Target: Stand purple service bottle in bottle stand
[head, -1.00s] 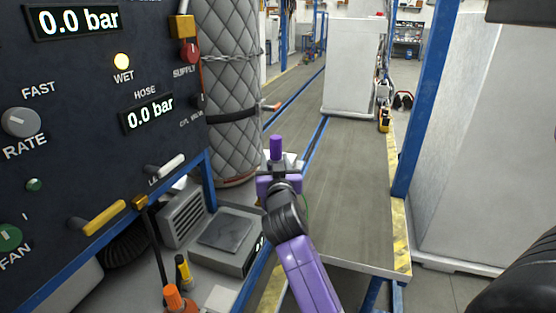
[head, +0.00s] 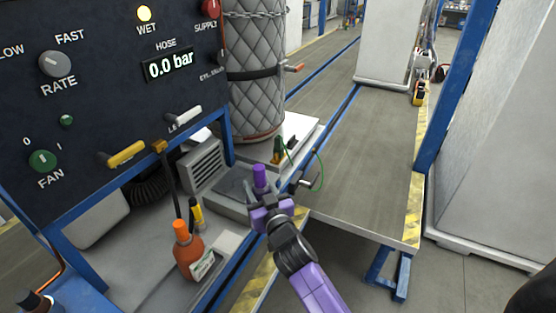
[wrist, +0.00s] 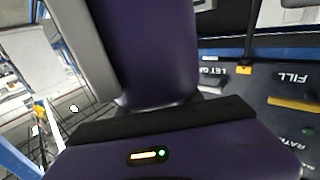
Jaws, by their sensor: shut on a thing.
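My gripper (head: 266,205) is shut on the purple service bottle. In the head view only the bottle's purple top (head: 260,175) shows above the gripper, roughly upright; the gripper hides the rest. In the wrist view a large dark purple body (wrist: 150,45), which looks like the bottle, fills the upper middle, close to the camera. The gripper is above the right end of the lower shelf, in front of a grey box with a flat pad. I cannot make out the bottle stand for certain.
An orange bottle (head: 188,250) stands on the lower shelf, with a yellow-and-black item (head: 197,213) behind it. A grey box with a dark pad (head: 236,185) sits behind my gripper. The control panel (head: 90,90) overhangs at left. A quilted cylinder (head: 256,100) stands behind.

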